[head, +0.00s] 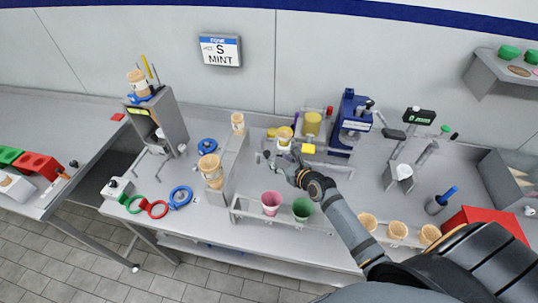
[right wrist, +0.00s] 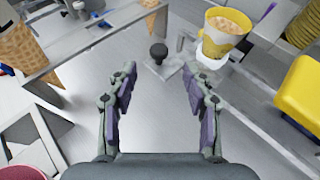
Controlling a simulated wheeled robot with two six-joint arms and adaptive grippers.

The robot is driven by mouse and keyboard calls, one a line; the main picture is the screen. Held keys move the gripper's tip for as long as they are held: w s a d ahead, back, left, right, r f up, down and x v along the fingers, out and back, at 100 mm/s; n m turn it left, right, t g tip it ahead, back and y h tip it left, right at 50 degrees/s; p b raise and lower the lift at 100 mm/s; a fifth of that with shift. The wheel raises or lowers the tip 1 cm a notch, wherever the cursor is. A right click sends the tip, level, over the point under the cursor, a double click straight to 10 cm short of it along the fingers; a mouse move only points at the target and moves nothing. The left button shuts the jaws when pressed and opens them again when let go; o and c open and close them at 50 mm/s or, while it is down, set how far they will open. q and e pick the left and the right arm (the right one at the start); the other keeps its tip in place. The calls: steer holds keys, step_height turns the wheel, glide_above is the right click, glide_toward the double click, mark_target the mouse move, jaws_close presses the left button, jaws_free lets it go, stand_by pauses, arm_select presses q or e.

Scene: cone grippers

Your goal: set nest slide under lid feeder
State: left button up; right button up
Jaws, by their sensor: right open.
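The nest slide (right wrist: 176,68) is a flat metal plate with a black knob (right wrist: 158,52) standing on its near end. A yellow cup (right wrist: 222,32) with tan filling sits in its nest; the cup also shows in the head view (head: 285,136). The lid feeder (head: 312,123) holds a stack of yellow lids, which the right wrist view shows at the upper right (right wrist: 304,24). The cup is beside this stack, not beneath it. My right gripper (right wrist: 158,80) is open and empty, its fingers pointing at the knob with a gap. My left gripper is out of view.
A yellow block (right wrist: 298,92) stands right of my right gripper. A metal rack with a pink cup (head: 271,202) and a green cup (head: 303,208) is at the front. A blue press (head: 352,115) stands right of the feeder. A waffle cone cup (head: 211,170) is at left.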

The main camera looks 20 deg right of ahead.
mark_target(268, 153)
steer(key=b+x, duration=0.1)
steer(key=x, duration=0.7)
steer(key=shift+a, duration=0.1)
steer(key=shift+s, duration=0.1)
steer(key=shift+c, duration=0.3)
jaws_close()
